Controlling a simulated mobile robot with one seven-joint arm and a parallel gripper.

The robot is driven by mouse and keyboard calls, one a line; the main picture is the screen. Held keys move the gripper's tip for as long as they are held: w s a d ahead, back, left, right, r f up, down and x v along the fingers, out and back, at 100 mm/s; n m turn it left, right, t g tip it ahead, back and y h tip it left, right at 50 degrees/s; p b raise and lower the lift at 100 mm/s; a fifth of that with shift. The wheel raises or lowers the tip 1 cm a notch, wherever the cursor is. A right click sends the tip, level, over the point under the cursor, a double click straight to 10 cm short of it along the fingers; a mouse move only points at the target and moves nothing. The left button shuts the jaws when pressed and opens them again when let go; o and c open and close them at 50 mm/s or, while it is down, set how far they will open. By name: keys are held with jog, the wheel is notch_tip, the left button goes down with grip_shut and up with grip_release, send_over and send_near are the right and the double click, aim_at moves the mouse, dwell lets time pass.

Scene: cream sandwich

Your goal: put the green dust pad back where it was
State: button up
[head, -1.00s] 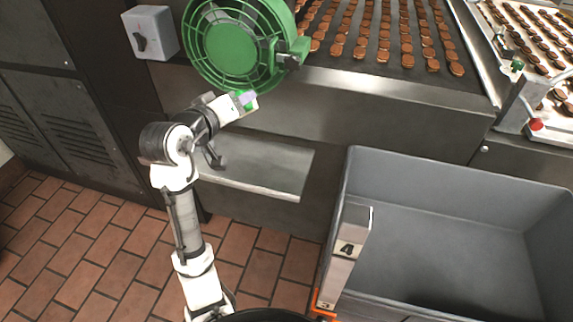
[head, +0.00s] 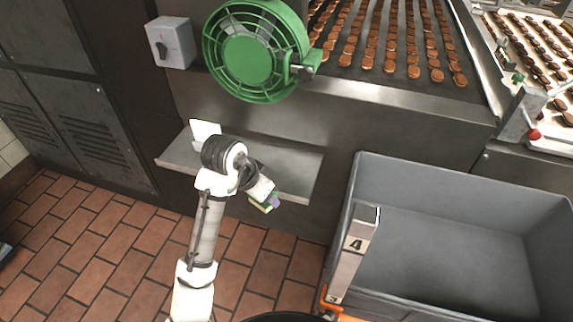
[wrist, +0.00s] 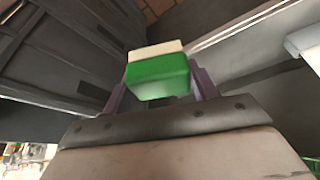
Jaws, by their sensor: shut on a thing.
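The green dust pad (wrist: 157,80) is a small block with a green body and a cream layer, seen in the wrist view between the two purple fingers of my gripper (wrist: 161,86). The fingers are shut on its sides. In the head view my gripper (head: 268,203) hangs low, pointing down and right, at the front of the steel shelf (head: 298,178). Only a small bit of the pad's green shows there. From the head view I cannot tell whether the pad touches the shelf edge or is clear of it.
A green fan (head: 247,58) stands above the shelf, beside a grey switch box (head: 170,43). A white flat piece (head: 204,130) shows behind my arm. A large grey bin (head: 455,190) and a post marked 4 (head: 352,262) stand right. Tiled floor (head: 110,245) is open at left.

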jog(key=w+d, duration=0.1)
jog(key=w, duration=0.4)
jog(key=w+d+f+b, duration=0.1)
jog(key=w+d, duration=0.1)
jog(key=w, duration=0.4)
jog(key=w+d+f+b, duration=0.1)
jog(key=w+d, duration=0.1)
jog(key=w, duration=0.3)
jog(key=shift+w+d, duration=0.2)
jog(key=shift+w, duration=0.1)
notch_tip(320, 180, down, 4)
jog(key=shift+p, duration=0.5)
jog(key=shift+w+d+f, duration=0.1)
jog(key=shift+w+f, duration=0.1)
jog(key=shift+f, duration=0.3)
jog(key=o, duration=0.4)
jog(key=shift+f, duration=0.15)
jog(key=o, duration=0.5)
